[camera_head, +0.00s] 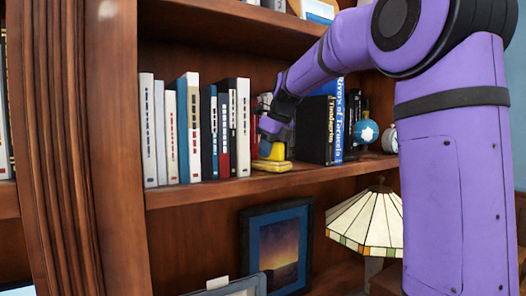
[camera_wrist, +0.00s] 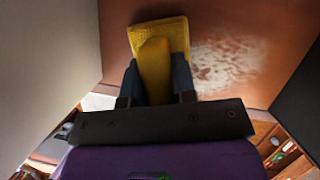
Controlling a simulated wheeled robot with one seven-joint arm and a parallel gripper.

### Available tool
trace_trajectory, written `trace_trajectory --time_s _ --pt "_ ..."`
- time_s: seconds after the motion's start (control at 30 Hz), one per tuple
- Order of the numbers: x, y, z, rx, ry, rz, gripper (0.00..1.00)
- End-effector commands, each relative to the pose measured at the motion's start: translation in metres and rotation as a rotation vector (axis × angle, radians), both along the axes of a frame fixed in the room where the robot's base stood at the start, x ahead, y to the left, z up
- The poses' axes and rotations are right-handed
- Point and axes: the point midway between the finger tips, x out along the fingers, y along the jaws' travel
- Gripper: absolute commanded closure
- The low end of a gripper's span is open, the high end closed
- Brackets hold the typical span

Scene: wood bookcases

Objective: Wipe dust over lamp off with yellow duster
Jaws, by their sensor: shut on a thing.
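My gripper (camera_head: 272,136) is on the middle shelf between the books. It is shut on the yellow duster (camera_head: 272,165), whose pad rests on or just above the shelf board. In the wrist view, the two dark fingers (camera_wrist: 156,84) hold the duster's yellow handle, and the flat pad (camera_wrist: 172,26) lies beyond them. The lamp (camera_head: 369,220) has a cream panelled shade with a coloured rim and stands on the shelf below, partly hidden by my arm.
A row of upright books (camera_head: 190,130) stands left of the gripper. Dark and blue books (camera_head: 328,125) stand close on its right, with a small globe (camera_head: 366,131) beyond. A framed sunset picture (camera_head: 279,248) is on the lower shelf.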

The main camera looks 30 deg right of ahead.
Motion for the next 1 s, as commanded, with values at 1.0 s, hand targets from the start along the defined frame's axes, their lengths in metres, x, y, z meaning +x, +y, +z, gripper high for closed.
trace_trajectory --time_s 1.0 --pt "0.0 -0.053 -0.004 -0.001 0.002 -0.001 1.0"
